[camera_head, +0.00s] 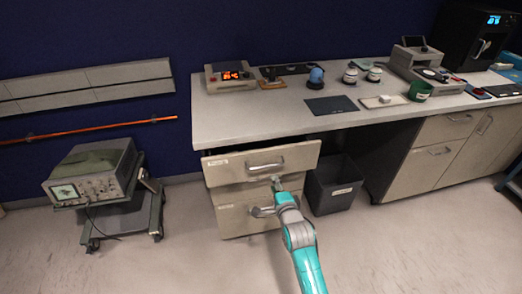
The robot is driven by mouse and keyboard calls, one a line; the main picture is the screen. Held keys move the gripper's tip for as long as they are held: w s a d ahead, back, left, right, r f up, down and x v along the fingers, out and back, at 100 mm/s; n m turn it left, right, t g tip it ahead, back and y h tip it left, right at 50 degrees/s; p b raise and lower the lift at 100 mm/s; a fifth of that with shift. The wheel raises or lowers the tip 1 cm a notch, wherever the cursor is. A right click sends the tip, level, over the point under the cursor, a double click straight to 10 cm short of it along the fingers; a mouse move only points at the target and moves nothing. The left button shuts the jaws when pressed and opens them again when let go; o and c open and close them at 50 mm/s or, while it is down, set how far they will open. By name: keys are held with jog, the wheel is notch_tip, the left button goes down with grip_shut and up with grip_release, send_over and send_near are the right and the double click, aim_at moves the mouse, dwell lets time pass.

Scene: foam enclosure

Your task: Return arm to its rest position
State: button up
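My arm (303,245), teal and grey, reaches up from the bottom edge toward the drawer unit under the bench. My gripper (275,181) is at the arm's far end, in front of the drawers, just below the top drawer's handle (265,167). It is too small to tell whether its fingers are open or shut, or whether they touch the handle. The top drawer (225,171) stands out from the cabinet, with a dark gap above its front. The lower drawer (234,220) is partly hidden by my arm.
The bench (240,117) holds several instruments above the drawers. A dark bin (331,190) stands right of the drawers. A cart with an oscilloscope (90,175) stands at left. Cabinets (420,165) are at right. The floor (190,260) around my arm is clear.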

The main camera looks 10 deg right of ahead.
jog(key=s+f+n, duration=0.4)
jog(key=s, duration=1.1)
jog(key=s+f+n, duration=0.4)
jog(key=s, duration=1.1)
jog(key=s+r+n, duration=0.5)
jog(key=s+r, duration=0.1)
jog(key=s, duration=0.6)
jog(key=s+r+n, duration=0.5)
jog(key=s+r, duration=0.2)
jog(key=s, duration=0.5)
jog(key=shift+s+g, duration=0.25)
jog(key=shift+g, duration=0.15)
jog(key=shift+a+r, duration=0.1)
